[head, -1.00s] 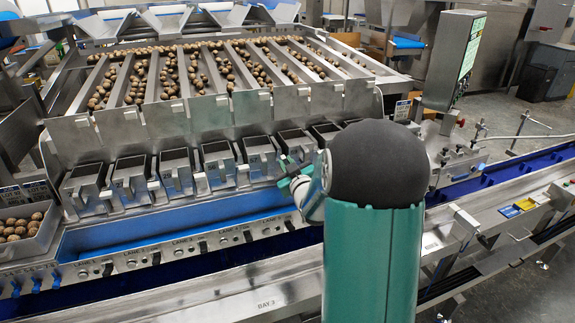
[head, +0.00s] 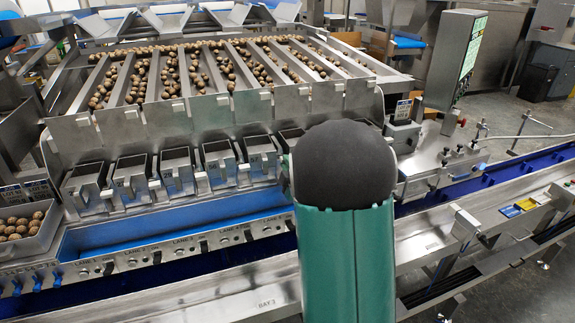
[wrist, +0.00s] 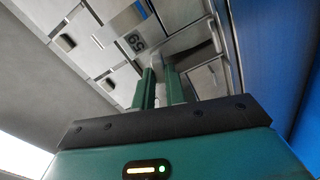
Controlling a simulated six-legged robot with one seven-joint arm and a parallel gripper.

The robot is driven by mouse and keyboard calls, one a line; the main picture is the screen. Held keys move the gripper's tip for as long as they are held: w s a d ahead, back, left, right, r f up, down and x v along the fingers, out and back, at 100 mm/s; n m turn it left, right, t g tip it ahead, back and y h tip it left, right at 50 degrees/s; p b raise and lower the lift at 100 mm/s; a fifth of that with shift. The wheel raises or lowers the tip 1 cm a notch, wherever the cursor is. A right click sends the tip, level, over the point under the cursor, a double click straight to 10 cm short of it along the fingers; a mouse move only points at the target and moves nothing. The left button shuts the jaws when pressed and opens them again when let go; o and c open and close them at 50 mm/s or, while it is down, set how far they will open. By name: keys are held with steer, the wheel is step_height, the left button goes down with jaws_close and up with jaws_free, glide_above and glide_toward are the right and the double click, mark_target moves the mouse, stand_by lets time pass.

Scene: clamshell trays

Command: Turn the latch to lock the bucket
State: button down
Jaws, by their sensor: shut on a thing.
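A row of grey metal buckets with dark open tops, such as one bucket (head: 179,175), hangs below the chutes in the head view. In the wrist view, my gripper (wrist: 161,78) has its two green fingers close together with a narrow pale metal piece between them, apparently the latch (wrist: 160,68). The fingers reach up to the underside of a metal bucket (wrist: 115,45) with a dark number label. In the head view my arm hides the gripper and the bucket it works at. How far the latch is turned cannot be told.
Chutes (head: 205,75) full of brown nuts slope down behind the buckets. A blue trough (head: 150,232) and a steel rail with lane labels run in front. A tray of nuts (head: 45,228) stands at the left. A screen (head: 470,48) stands at the right.

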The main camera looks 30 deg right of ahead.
steer(key=shift+n, duration=1.6)
steer(key=c, duration=1.4)
jaws_free()
steer(key=shift+c, duration=0.2)
steer(key=v, duration=1.3)
steer(key=shift+s, duration=0.4)
